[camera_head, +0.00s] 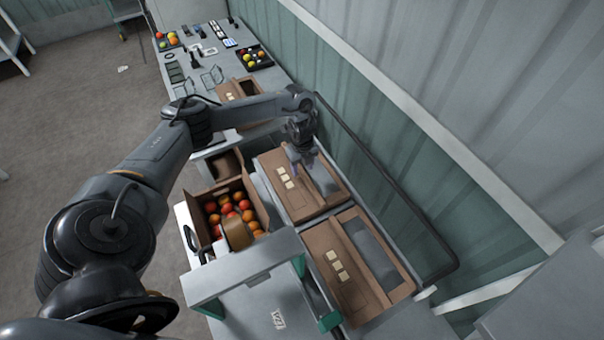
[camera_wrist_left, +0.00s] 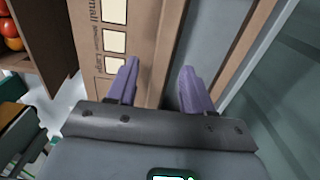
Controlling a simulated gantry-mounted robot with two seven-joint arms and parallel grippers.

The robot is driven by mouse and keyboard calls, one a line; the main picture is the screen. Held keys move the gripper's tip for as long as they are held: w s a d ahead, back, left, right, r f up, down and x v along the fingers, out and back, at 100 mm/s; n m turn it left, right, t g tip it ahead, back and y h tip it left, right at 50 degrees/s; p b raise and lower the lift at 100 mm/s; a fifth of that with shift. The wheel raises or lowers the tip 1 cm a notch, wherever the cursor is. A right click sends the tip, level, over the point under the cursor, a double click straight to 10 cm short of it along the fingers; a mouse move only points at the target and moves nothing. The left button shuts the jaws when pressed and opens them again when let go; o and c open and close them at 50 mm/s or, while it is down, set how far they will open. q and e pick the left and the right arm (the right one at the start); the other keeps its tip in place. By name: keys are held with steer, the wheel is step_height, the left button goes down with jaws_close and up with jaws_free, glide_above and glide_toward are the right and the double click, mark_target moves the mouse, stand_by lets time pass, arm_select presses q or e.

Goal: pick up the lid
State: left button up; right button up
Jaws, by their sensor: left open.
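A brown cardboard lid (camera_head: 268,163) with pale label squares and a grey strip lies on the rack beside the wall. A second similar lid (camera_head: 350,293) lies nearer on the same rack. My left gripper (camera_head: 302,163) points down over the first lid and hides part of it. In the left wrist view, its two purple fingers (camera_wrist_left: 158,72) are apart, with the lid's printed face (camera_wrist_left: 147,40) and the grey strip behind them. I see nothing held between the fingers; whether they touch the lid I cannot tell. My right gripper is not in view.
A grey frame (camera_head: 245,272) stands near. A dark rail (camera_head: 400,200) runs along the wall side. Behind is a table with trays and tools.

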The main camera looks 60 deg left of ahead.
arm_select(q)
steer(key=shift+f, duration=0.65)
jaws_close()
steer(key=shift+r, duration=0.15)
